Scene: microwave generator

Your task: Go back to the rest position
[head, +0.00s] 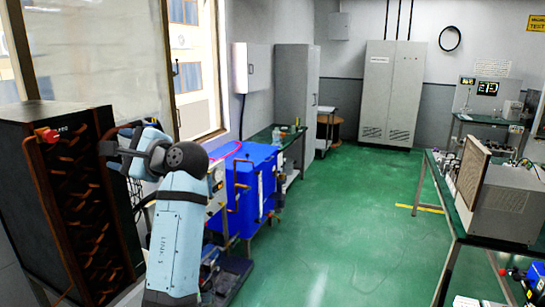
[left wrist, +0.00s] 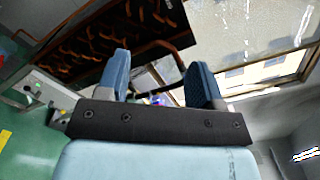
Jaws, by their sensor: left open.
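My left arm (head: 176,232) rises from the bottom of the head view and bends left at a dark round joint. Its far end is in front of the dark cabinet with copper-coloured pipes (head: 80,190); the fingers are hard to make out there. In the left wrist view my left gripper (left wrist: 160,82) is open, its two blue fingers wide apart with nothing held between them. The pipe cabinet also shows in the left wrist view (left wrist: 100,40), beyond the fingers. I cannot tell the exact gap to it. My right gripper is not in view.
A blue tank unit (head: 250,185) stands just right of my left arm. A table with a grey metal box (head: 508,208) is at the right. A tall grey cabinet (head: 390,95) stands at the back. The green floor (head: 345,225) between them is clear.

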